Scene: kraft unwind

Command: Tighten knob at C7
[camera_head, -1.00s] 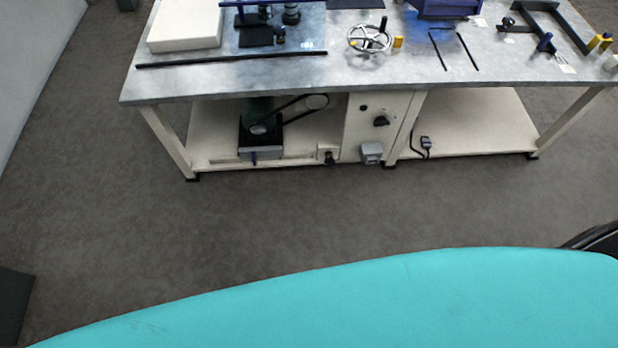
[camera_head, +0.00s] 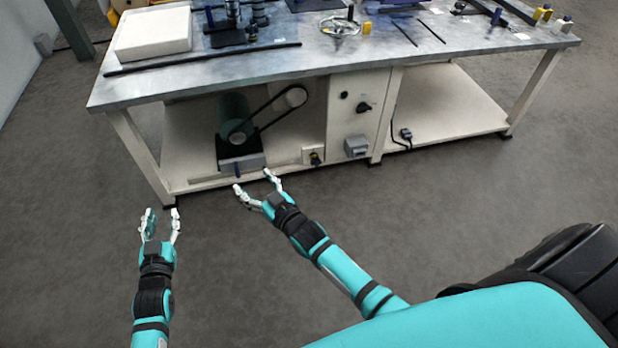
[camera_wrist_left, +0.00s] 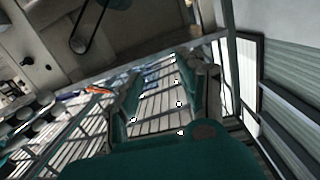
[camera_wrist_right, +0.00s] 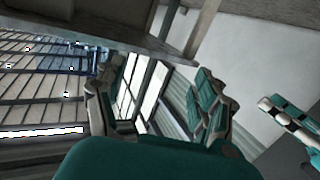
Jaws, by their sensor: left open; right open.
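No label C7 is readable, so I cannot tell which knob it marks. A black knob (camera_head: 364,107) sits on the cream panel under the bench top, with a smaller black button (camera_head: 344,95) beside it. A small dark knob-like part (camera_head: 315,158) sits low on the lower shelf. My left gripper (camera_head: 160,222) is open and empty, in front of the bench's left leg. My right gripper (camera_head: 257,186) is open and empty, in front of the lower shelf's edge. Both wrist views show spread fingers with nothing between them, at left (camera_wrist_left: 168,95) and right (camera_wrist_right: 160,100).
The metal bench top (camera_head: 290,62) carries a white block (camera_head: 153,34), a handwheel (camera_head: 341,27) and a long black bar (camera_head: 200,59). Below are a motor with belt (camera_head: 236,125), a grey box (camera_head: 357,146) and a hanging plug (camera_head: 406,134). The floor (camera_head: 450,205) in front is clear.

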